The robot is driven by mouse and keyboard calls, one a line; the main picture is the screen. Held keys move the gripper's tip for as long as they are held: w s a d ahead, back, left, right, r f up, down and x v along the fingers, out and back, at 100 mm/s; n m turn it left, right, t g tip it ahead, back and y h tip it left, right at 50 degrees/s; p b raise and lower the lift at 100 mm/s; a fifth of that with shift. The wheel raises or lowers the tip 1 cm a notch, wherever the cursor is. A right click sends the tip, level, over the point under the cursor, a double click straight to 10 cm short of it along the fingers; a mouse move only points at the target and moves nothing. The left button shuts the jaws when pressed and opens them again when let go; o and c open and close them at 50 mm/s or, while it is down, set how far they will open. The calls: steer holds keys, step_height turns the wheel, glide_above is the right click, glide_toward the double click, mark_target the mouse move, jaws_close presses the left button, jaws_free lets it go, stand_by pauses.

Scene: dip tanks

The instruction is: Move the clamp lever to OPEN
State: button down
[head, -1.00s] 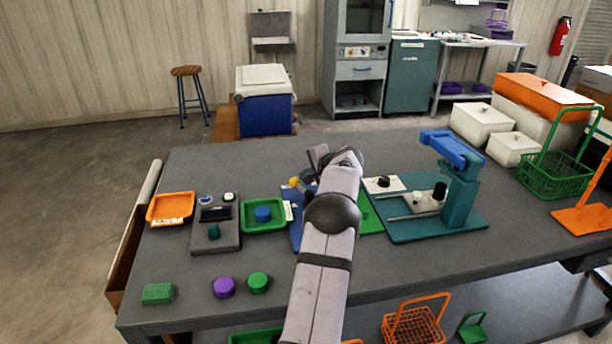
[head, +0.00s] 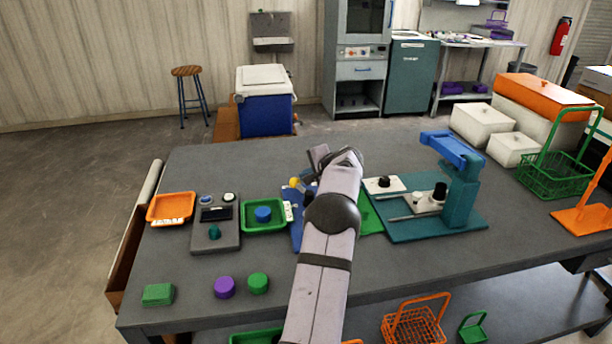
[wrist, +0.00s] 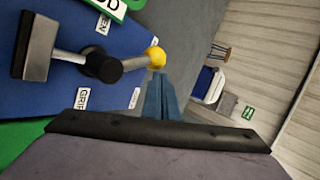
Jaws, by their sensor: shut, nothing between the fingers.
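The clamp sits on a blue plate (wrist: 60,85) in the wrist view. Its lever (wrist: 130,61) ends in a yellow knob (wrist: 155,56) and runs from a black pivot (wrist: 103,65); a grey pad (wrist: 36,46) is on the opposite side. An OPEN label (wrist: 103,24) lies above the pivot and a GRIP label (wrist: 82,98) below it. The lever points between these labels' sides. My gripper (wrist: 160,78) is shut and empty, its tips just below the knob in the picture; I cannot tell whether they touch. In the head view my arm hides most of the clamp, though the knob (head: 295,183) shows.
Left of the clamp are a green tray (head: 247,229) with a blue puck, a grey control box (head: 229,238) and an orange tray (head: 151,215). A teal press stand (head: 462,195) stands to the right. The front right tabletop is clear.

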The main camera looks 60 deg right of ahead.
steer(key=s+d+r+p, duration=0.4)
steer(key=s+r+p, duration=0.2)
steer(key=p, duration=0.2)
steer(key=shift+s+d, duration=0.2)
steer(key=shift+d, duration=0.1)
stand_by(0.3)
stand_by(0.4)
